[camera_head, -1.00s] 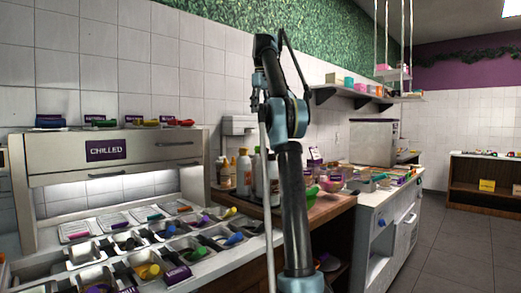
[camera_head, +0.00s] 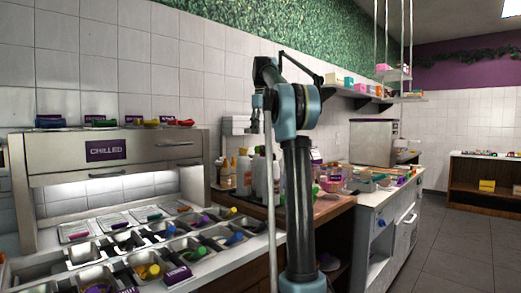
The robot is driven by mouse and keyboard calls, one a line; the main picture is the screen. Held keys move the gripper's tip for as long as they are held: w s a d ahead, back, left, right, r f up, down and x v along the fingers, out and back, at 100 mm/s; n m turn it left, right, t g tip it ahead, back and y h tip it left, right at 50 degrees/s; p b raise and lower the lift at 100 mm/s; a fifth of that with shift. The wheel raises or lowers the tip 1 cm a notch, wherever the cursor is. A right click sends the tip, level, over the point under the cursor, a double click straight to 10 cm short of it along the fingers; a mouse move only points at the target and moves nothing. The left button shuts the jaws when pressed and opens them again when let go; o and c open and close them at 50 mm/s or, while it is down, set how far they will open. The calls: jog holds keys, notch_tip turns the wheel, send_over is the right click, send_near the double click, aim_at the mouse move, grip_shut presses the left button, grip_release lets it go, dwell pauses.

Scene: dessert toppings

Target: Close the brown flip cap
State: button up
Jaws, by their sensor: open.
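The brown flip cap cannot be made out at this size. Several bottles stand on the wooden counter against the tiled wall: a yellowish one with an orange top (camera_head: 243,170) and a larger white one (camera_head: 260,174) are the clearest. My arm hides part of this group. My gripper (camera_head: 257,118) looks small and dark, hangs at the end of my folded arm above the bottles in the picture, and is open. It holds nothing that I can see.
A chilled topping counter (camera_head: 105,150) with several metal trays and coloured scoops fills the left. A white cabinet (camera_head: 385,235) stands farther right. The floor (camera_head: 460,240) is clear at right.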

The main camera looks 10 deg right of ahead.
aim_at(262, 146)
notch_tip(262, 146, down, 8)
jog(key=shift+f, duration=0.1)
dwell(0.4)
jog(key=shift+c, duration=0.2)
jog(key=c, duration=1)
jog(key=shift+a, duration=0.15)
